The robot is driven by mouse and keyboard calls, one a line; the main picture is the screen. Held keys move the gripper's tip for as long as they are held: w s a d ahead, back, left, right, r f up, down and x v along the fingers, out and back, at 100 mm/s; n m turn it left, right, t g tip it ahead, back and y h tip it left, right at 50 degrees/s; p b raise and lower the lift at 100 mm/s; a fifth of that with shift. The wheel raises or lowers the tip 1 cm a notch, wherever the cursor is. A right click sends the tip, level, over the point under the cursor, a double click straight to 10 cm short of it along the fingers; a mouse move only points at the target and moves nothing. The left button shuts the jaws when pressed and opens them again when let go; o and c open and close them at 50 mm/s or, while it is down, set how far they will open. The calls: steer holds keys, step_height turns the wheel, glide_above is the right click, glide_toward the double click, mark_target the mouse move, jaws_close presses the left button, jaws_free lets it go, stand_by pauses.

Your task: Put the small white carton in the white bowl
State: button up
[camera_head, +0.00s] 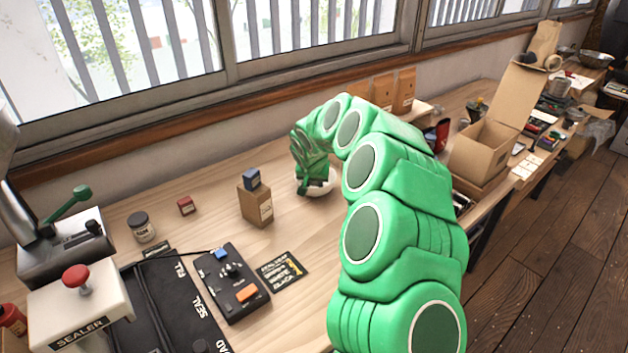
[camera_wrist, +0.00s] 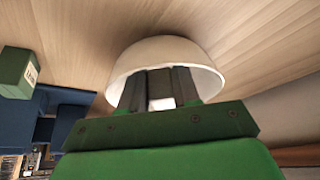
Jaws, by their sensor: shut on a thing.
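The white bowl (camera_head: 328,184) stands on the wooden bench, partly hidden behind my green arm and gripper. In the wrist view the bowl (camera_wrist: 165,55) fills the upper middle, and the dark fingers of my gripper (camera_wrist: 160,92) reach into its opening. A small white piece of the carton (camera_wrist: 161,104) shows between the fingers, which are shut on it. Most of the carton is hidden by the fingers and the gripper body. In the head view my gripper (camera_head: 302,184) is at the bowl's left side; the carton cannot be made out there. I cannot tell whether it touches the bowl's bottom.
A brown box (camera_head: 256,205) with a small blue box (camera_head: 252,179) on it stands left of the bowl. A small red box (camera_head: 186,206) and a dark jar (camera_head: 141,227) are farther left. A control box (camera_head: 232,283) and a black card (camera_head: 282,270) lie in front.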

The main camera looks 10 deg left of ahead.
steer(key=o, duration=1.1)
step_height(320, 180, up, 7)
steer(key=shift+f, duration=0.15)
steer(key=shift+r, duration=0.2)
